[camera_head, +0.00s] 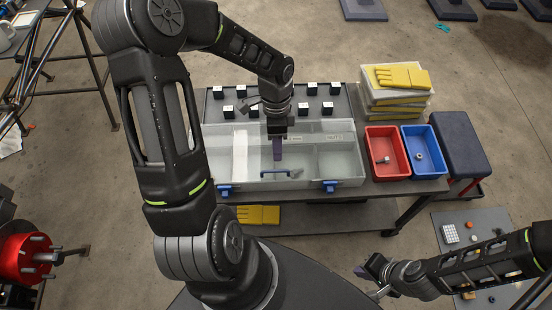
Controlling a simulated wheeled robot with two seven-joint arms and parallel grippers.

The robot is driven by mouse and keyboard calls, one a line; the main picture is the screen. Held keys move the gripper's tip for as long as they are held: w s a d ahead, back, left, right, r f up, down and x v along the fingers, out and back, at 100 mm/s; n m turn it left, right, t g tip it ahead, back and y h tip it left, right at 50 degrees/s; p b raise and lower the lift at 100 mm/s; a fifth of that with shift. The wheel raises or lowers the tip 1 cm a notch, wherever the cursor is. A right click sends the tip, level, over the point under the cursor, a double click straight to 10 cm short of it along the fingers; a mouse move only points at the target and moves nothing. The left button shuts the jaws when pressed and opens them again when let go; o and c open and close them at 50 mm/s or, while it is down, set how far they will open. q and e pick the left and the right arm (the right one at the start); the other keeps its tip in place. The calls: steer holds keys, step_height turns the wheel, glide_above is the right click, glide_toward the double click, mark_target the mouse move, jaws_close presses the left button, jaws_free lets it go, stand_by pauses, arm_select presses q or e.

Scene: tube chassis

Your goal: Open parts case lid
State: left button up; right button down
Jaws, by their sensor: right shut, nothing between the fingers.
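The parts case (340,165) is a long, pale grey, see-through box on the table, with compartments showing inside. Blue latches sit at its front left (225,190) and front right (330,186). Whether the lid is raised at all is hard to tell. My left gripper (277,155) points down over the middle of the case, just behind the handle. Its purple fingertips look like one block, so its opening is unclear. My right gripper (372,271) is shut and empty, low at the right, away from the case.
Several black blocks (311,88) stand on a dark panel behind the case. A red bin (388,146) and a blue bin (424,148) stand right of it. Yellow gloves (397,76) lie on a stack behind the bins. Another yellow item (258,214) lies on the lower shelf.

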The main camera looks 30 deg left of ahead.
arm_select(q)
steer(key=shift+a+r, duration=0.1)
steer(key=shift+a, duration=0.05)
glide_above(276, 165)
steer(key=s+d, duration=0.2)
steer(key=s, duration=0.1)
steer(key=shift+w+f, duration=0.15)
steer(key=shift+f, duration=3.7)
steer(key=shift+c, duration=0.2)
jaws_close()
